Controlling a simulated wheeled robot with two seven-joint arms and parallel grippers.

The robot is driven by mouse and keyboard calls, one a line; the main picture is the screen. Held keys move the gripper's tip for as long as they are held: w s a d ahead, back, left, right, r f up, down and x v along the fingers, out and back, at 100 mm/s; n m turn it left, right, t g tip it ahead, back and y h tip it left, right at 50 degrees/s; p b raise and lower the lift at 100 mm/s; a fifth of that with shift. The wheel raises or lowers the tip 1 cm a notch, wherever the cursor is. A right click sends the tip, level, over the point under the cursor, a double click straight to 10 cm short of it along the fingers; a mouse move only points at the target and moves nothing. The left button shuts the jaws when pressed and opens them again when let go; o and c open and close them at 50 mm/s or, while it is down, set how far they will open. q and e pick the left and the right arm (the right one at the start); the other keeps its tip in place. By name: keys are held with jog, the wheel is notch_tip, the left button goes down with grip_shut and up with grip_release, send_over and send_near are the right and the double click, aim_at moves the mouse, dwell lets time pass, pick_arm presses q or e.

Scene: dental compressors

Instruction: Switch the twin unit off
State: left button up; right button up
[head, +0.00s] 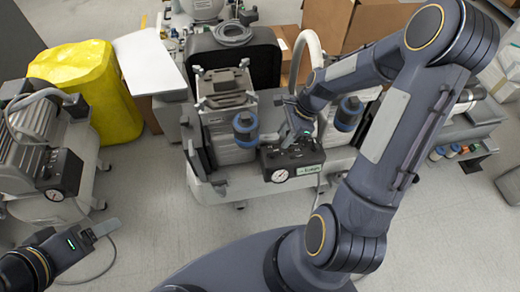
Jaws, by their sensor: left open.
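The twin unit (222,189) stands at the centre on a pale wheeled base, with two blue-capped filters (245,127) at its front. Its dark control box (310,158) carries a round pressure gauge (280,176) and a green label on the front. My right gripper (291,142) reaches down over the top of this box, touching or very close to it. Its fingertips and any switch under them are too small and covered to make out. My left gripper (104,229) is open and empty, low at the left, away from the twin unit.
Another compressor (28,165) with its own gauge box (60,172) stands at the left, near my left gripper. A yellow bin (97,88), a black case (262,55) and cardboard boxes (350,22) are behind. Grey floor (150,235) lies free in front.

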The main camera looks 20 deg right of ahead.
aim_at(274, 151)
jog(key=b+x, duration=0.2)
jog(key=x, duration=0.5)
jog(key=shift+c, duration=0.3)
grip_shut()
